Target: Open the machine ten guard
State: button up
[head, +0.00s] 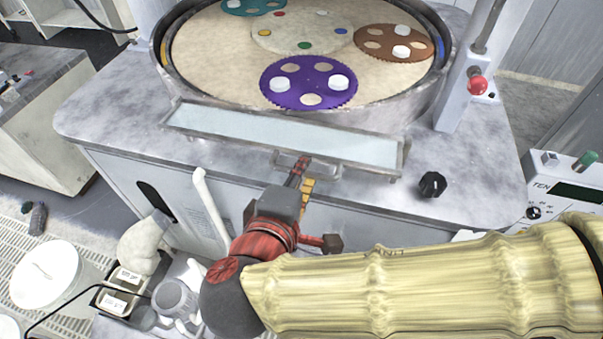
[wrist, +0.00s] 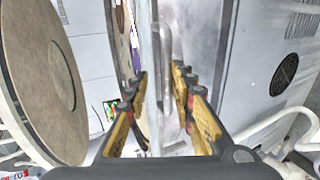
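The machine ten guard (head: 270,135) is a long, clear, metal-framed panel along the front of the round polishing bowl in the head view. A small handle (head: 318,170) sits at the middle of its lower edge. In the wrist view the guard (wrist: 150,60) is seen nearly edge-on, with the bar handle (wrist: 166,40) beside it. My gripper (head: 303,165) is at the handle. In the wrist view my gripper (wrist: 159,75) is open, one finger on each side of the guard edge and handle. I cannot tell whether a finger touches.
A control box marked TEN (head: 565,195) stands at the right. A black knob (head: 432,184) is on the machine top, and a post with a red button (head: 477,86) rises behind it. Purple (head: 310,70) and brown carriers lie in the bowl. A white bucket (head: 43,273) stands at lower left.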

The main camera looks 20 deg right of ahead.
jog(key=shift+o, duration=0.3)
jog(key=shift+s+a+r, duration=0.1)
jog(key=shift+a, duration=0.05)
jog(key=v, duration=1.1)
jog(key=shift+s+a, duration=0.15)
jog(key=shift+s, duration=0.15)
jog(key=shift+r, duration=0.15)
jog(key=shift+c, duration=0.4)
